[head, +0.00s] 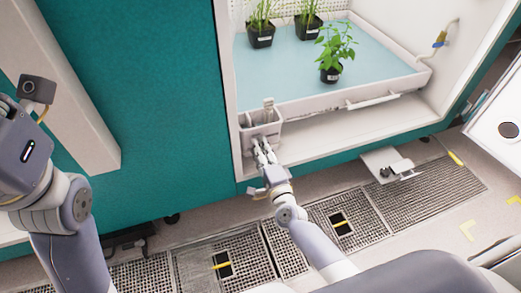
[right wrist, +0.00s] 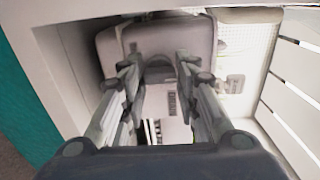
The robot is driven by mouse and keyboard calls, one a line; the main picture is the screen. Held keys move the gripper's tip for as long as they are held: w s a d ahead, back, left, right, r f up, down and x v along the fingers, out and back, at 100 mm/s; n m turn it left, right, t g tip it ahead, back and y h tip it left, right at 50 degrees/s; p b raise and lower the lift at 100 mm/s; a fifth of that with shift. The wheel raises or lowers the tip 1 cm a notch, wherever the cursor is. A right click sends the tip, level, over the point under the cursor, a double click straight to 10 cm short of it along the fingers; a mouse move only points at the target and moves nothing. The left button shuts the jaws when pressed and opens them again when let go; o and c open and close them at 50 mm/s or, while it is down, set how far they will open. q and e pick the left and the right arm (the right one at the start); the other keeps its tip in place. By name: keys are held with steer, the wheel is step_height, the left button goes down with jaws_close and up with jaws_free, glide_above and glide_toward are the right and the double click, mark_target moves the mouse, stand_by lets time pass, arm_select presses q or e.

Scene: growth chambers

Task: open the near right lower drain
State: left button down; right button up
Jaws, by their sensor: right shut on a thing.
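My right gripper (head: 262,150) is at the front left corner of the open growth chamber. Its fingers are closed on the front of a small grey caddy (head: 273,129), which also shows in the right wrist view (right wrist: 190,40) between and behind the fingers. The caddy stands on the chamber's sill, and a pale upright piece shows in it. A yellow and blue fitting (head: 440,38) on a short hose is on the chamber's right wall, far from the gripper. I cannot tell whether it is the drain.
A tray (head: 340,103) with a pale blue floor holds potted plants (head: 331,72) above the caddy. The white sill (head: 345,140) right of the caddy is clear. Floor grates (head: 215,262) and a small plate with dark parts (head: 388,165) lie in front of the chamber.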

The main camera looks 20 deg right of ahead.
steer(key=o, duration=1.1)
steer(key=shift+c, duration=0.2)
steer(key=shift+s, duration=0.1)
steer(key=s, duration=1.1)
steer(key=shift+s+d, duration=0.2)
steer(key=shift+s, duration=0.2)
